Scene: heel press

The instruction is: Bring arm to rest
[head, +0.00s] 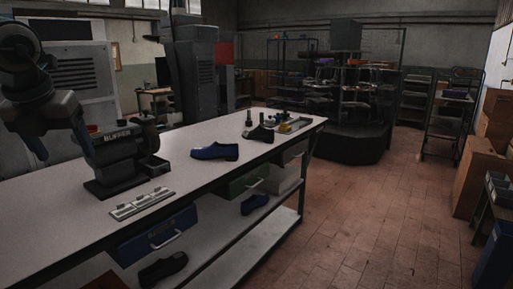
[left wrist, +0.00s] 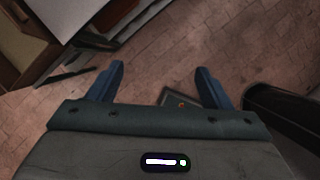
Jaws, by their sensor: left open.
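My left gripper (left wrist: 160,69) is open and empty in the left wrist view. Its two blue fingers are spread apart above the brick floor. In the head view my left arm is raised at the far left, and a blue finger of the left gripper (head: 35,148) hangs over the white-topped bench (head: 60,205). My right gripper is in neither view.
On the bench stand a black buffer machine (head: 122,157), a grey slotted strip (head: 141,203), a blue shoe (head: 215,152) and a dark shoe (head: 260,134). More shoes and drawers are below. The brick floor (head: 370,210) to the right is clear.

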